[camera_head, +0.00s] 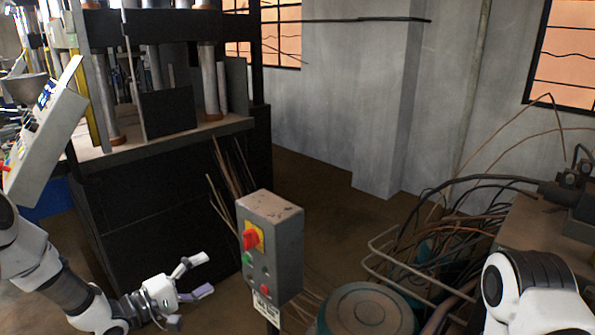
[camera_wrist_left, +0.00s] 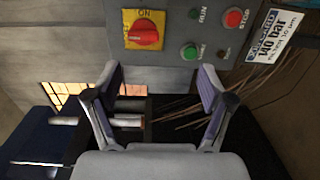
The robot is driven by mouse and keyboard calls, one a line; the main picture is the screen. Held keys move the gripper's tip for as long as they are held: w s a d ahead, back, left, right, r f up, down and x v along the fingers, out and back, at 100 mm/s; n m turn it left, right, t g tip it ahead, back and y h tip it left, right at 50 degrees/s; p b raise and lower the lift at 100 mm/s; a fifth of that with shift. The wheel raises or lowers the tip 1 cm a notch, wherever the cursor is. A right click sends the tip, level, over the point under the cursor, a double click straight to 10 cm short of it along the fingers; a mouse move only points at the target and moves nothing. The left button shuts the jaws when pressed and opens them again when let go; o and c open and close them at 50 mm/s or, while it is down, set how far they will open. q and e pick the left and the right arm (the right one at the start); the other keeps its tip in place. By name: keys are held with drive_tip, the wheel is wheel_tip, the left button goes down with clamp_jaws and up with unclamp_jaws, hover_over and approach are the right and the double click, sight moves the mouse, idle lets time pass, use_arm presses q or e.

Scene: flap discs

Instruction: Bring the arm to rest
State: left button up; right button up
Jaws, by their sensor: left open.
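My left gripper (camera_head: 200,275) comes in from the lower left in the head view, and it also shows in the left wrist view (camera_wrist_left: 160,85). Its two fingers are spread apart with nothing between them. It is just left of a grey control box (camera_head: 272,235) and apart from it. The box carries a red rotary switch (camera_head: 250,239) on a yellow plate, plus green and red buttons, which also show in the wrist view (camera_wrist_left: 190,50). Part of my right arm (camera_head: 525,290) shows at the lower right; its gripper is out of view.
A large dark press (camera_head: 165,190) stands behind my left arm. A tilted grey panel (camera_head: 45,140) is at the left. A drum (camera_head: 365,310) and tangled cables (camera_head: 440,240) lie right of the control box. Bare floor (camera_head: 320,190) lies behind the box.

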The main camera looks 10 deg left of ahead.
use_arm(q)
drive_tip(key=s+d+f+g+y, duration=0.1)
drive_tip(key=s+d+f+g, duration=0.1)
drive_tip(key=s+d+f, duration=0.45)
drive_tip(key=s+d+f+g+y, duration=0.2)
drive_tip(key=s+d+f+g, duration=0.15)
drive_tip(key=f, duration=0.65)
drive_tip(key=s+f+m+g+y, duration=0.2)
drive_tip(key=s+f+g+y, duration=0.1)
drive_tip(key=s+f, duration=0.75)
drive_tip(key=s+a+m+g+y, duration=0.2)
drive_tip(key=s+a+m, duration=0.1)
drive_tip(key=s, duration=0.4)
drive_tip(key=s+a+m+g+y, duration=0.3)
drive_tip(key=s+a+m, duration=0.1)
drive_tip(key=s, duration=0.3)
drive_tip(key=shift+s+r+m, duration=0.15)
drive_tip(key=shift+s+m, duration=0.25)
drive_tip(key=shift+m, duration=0.2)
